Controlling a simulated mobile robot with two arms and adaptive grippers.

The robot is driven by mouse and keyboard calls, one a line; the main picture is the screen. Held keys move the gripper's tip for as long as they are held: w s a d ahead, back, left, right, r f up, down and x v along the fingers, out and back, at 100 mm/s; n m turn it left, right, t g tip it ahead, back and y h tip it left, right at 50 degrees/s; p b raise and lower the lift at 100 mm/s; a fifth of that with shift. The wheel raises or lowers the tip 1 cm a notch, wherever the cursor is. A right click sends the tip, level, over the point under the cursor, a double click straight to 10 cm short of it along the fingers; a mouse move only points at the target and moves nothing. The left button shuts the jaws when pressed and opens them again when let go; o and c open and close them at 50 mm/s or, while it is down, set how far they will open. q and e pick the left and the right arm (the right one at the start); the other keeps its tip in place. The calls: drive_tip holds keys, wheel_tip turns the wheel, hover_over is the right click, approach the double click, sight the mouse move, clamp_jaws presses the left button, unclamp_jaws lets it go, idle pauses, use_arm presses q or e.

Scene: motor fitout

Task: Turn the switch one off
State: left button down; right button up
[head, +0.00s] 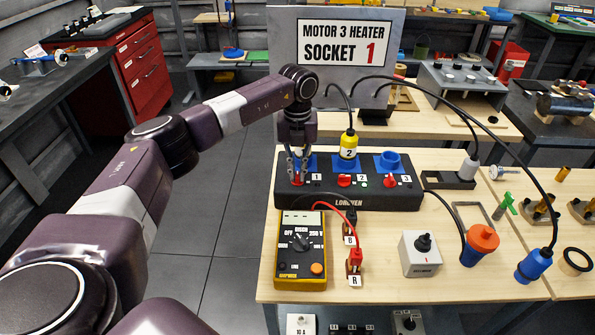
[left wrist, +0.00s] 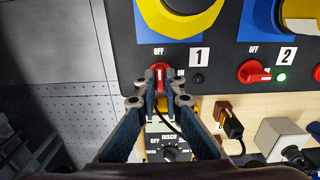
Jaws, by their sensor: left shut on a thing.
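The black socket box (head: 430,198) stands on the wooden bench, with sockets and red switches numbered in a row. Switch one (left wrist: 159,68) is the red knob at the left end, below the OFF mark. My left gripper (head: 297,174) reaches down in front of it. In the left wrist view the fingertips (left wrist: 159,92) close on the knob and hide part of it. The visible part of the knob points up toward OFF. The small lamp (left wrist: 198,79) beside it is dark. Switch two (left wrist: 252,72) lies sideways, and its lamp (left wrist: 281,77) glows green.
A yellow multimeter (head: 301,268) with red and black leads lies in front of the box. A yellow plug (head: 348,144) sits in socket two. A grey switch box (head: 420,254), an orange plug (head: 481,243) and a blue plug (head: 533,266) stand to the right. A sign (head: 345,43) stands behind.

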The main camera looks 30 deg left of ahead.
sight(297, 174)
use_arm(q)
drive_tip(key=shift+w+a+r, duration=0.1)
drive_tip(key=shift+w+r, duration=0.05)
drive_tip(key=shift+r, duration=0.05)
drive_tip(key=c, duration=2.1)
unclamp_jaws()
drive_tip(key=shift+f, duration=0.1)
wheel_tip(297, 174, up, 12)
